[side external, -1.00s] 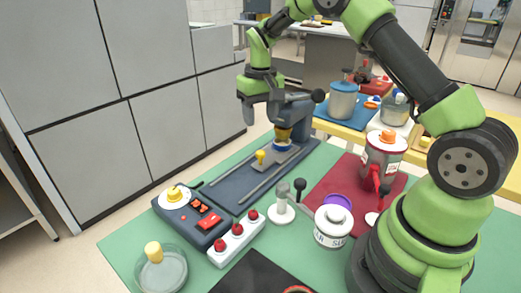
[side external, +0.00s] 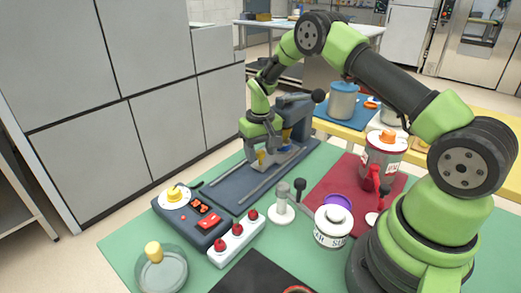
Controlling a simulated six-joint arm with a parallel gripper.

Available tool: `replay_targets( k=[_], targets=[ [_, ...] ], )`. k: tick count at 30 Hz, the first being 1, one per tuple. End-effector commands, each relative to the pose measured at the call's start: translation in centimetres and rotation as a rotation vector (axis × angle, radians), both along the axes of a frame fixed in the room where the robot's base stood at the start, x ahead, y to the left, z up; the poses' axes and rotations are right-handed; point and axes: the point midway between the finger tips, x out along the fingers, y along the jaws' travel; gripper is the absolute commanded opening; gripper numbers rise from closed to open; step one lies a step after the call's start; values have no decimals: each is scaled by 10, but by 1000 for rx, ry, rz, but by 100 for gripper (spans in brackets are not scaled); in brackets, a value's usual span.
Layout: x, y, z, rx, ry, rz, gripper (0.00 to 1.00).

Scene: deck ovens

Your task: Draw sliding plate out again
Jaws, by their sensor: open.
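The sliding plate (side external: 268,168) is a grey plate with an upright yellow knob (side external: 261,158) at its front. It lies between two rails on a dark blue base, towards the press (side external: 298,112) with its black-knobbed lever. My gripper (side external: 263,154) is low over the plate, pointing down and open. Its fingers appear to be on either side of the yellow knob; contact cannot be told. My gripper hides part of the plate and of the press.
A control box (side external: 195,218) with a yellow dial and red switches stands in front of the base. A power strip (side external: 236,239), a white-based stand (side external: 281,209), a sugar jar (side external: 333,227) and a red-handled grinder (side external: 384,158) stand nearby. The front part of the rails is clear.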

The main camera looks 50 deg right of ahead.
Motion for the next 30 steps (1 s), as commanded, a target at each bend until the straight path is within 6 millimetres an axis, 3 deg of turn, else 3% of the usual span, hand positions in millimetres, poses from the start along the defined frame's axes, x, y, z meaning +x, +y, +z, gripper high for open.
replay_targets(
  k=[2, 8, 9, 13, 16, 24, 30],
  targets=[
    [0, 0, 0, 0, 0, 0, 48],
    [0, 0, 0, 0, 0, 0, 2],
    [0, 0, 0, 0, 0, 0, 0],
    [0, 2, 1, 0, 0, 1, 0],
    [1, 16, 1, 0, 0, 5, 0],
    [1, 93, 1, 0, -1, 10, 0],
    [1, 135, 1, -1, -3, 6, 0]
  ],
)
